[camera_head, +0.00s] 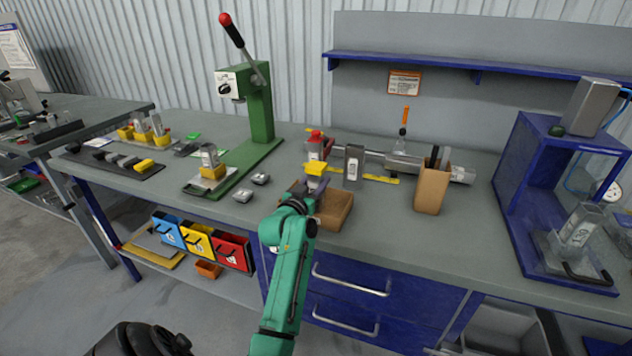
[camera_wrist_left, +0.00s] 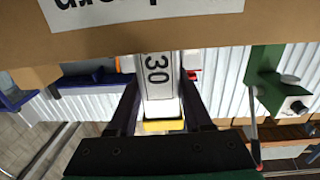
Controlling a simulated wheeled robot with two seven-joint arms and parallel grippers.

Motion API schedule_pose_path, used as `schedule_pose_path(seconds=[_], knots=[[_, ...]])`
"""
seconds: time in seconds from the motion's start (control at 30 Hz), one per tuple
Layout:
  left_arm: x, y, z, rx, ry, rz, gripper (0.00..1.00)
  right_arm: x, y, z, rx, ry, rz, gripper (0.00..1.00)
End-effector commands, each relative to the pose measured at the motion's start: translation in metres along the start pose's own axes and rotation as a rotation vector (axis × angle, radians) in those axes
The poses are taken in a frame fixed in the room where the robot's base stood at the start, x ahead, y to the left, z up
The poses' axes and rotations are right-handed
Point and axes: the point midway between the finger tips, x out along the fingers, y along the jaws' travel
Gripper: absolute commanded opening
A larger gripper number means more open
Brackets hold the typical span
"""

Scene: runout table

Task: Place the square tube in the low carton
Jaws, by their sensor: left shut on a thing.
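The square tube (camera_wrist_left: 158,78) is grey with a "30" label and a yellow end (camera_wrist_left: 163,126), and lies between the two fingers of my left gripper (camera_wrist_left: 160,105) in the left wrist view. In the head view my left gripper (camera_head: 300,200) is at the low carton (camera_head: 337,213), and the tube (camera_head: 316,185) with its yellow end up shows over the carton. The carton is open brown cardboard near the table's front edge. Its wall (camera_wrist_left: 210,28) fills the top of the wrist view. Whether the tube touches the carton floor is hidden. My right gripper is not in view.
Another grey tube (camera_head: 353,166) stands behind the carton, near a red-topped fixture (camera_head: 315,147). A taller brown holder (camera_head: 432,188) with tools stands to the right. A green lever press (camera_head: 258,110) is at the left. Table between holder and blue frame (camera_head: 515,170) is clear.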

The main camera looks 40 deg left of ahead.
Motion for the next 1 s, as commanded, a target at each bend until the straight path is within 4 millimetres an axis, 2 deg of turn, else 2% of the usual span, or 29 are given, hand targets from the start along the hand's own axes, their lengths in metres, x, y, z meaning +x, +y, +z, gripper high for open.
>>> schedule_pose_path(seconds=[0.13, 0.17, 0.2, 0.23, 0.57, 0.63, 0.77, 1.0], knots=[[0.000, 0.000, 0.003, 0.000, 0.001, 0.000, 0.00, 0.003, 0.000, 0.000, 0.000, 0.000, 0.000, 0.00], [0.000, 0.000, 0.002, 0.000, 0.000, 0.000, 0.61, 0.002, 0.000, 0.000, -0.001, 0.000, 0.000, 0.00], [0.000, 0.000, 0.002, 0.000, 0.000, 0.000, 0.77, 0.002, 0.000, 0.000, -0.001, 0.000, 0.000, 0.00], [0.000, 0.000, 0.002, 0.000, 0.000, 0.000, 0.80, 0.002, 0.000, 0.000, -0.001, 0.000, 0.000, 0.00], [0.000, 0.000, -0.002, -0.001, 0.001, 0.000, 0.80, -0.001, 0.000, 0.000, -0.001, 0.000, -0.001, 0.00], [-0.006, 0.000, 0.001, 0.000, -0.002, 0.000, 0.80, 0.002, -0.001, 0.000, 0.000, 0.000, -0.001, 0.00], [-0.029, 0.000, 0.002, 0.002, -0.002, 0.000, 0.80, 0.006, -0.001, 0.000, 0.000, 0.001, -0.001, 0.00], [-0.091, 0.000, 0.003, 0.001, -0.002, 0.000, 0.80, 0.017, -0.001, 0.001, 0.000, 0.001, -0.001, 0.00]])
